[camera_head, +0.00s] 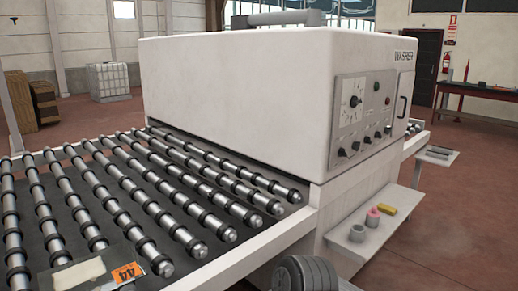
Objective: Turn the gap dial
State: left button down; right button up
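The white washer machine (235,90) fills the middle of the head view. Its grey control panel (366,118) is on the right-hand face. A dial with a dark knob (354,101) sits on a pale scale plate at the panel's upper left. Several smaller dark knobs (367,140) run along the panel's lower edge. The lettering is too small to read, so I cannot tell for sure which one is the gap dial. Neither of my grippers shows in this view.
A roller conveyor (130,190) runs into the washer from the left, with a card and an orange tag (128,273) on its near end. A shelf (365,238) below the panel holds pink and yellow items. A dark ribbed object (305,273) stands at the bottom.

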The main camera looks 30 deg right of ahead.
aim_at(355, 101)
jog(key=z, duration=1.65)
jog(key=i+l+u, duration=0.1)
jog(key=i+l, duration=0.3)
jog(key=i+l+u, duration=0.15)
jog(key=i+l, duration=0.25)
jog(key=i+l+u, duration=0.1)
jog(key=i+l, duration=0.25)
jog(key=l, duration=0.2)
jog(key=i+l+u, duration=0.1)
jog(key=i+l, duration=0.25)
jog(key=l, duration=0.2)
jog(key=i+l+u, duration=0.1)
jog(key=i+l, duration=0.2)
jog(key=l, duration=0.25)
jog(key=i+l+u, duration=0.15)
jog(key=i+l, duration=0.15)
jog(key=l, duration=0.25)
jog(key=i+l+u, duration=0.1)
jog(key=i+l, duration=0.2)
jog(key=l, duration=0.35)
jog(key=i+l+u, duration=0.1)
jog(key=i+l, duration=0.15)
jog(key=l, duration=0.35)
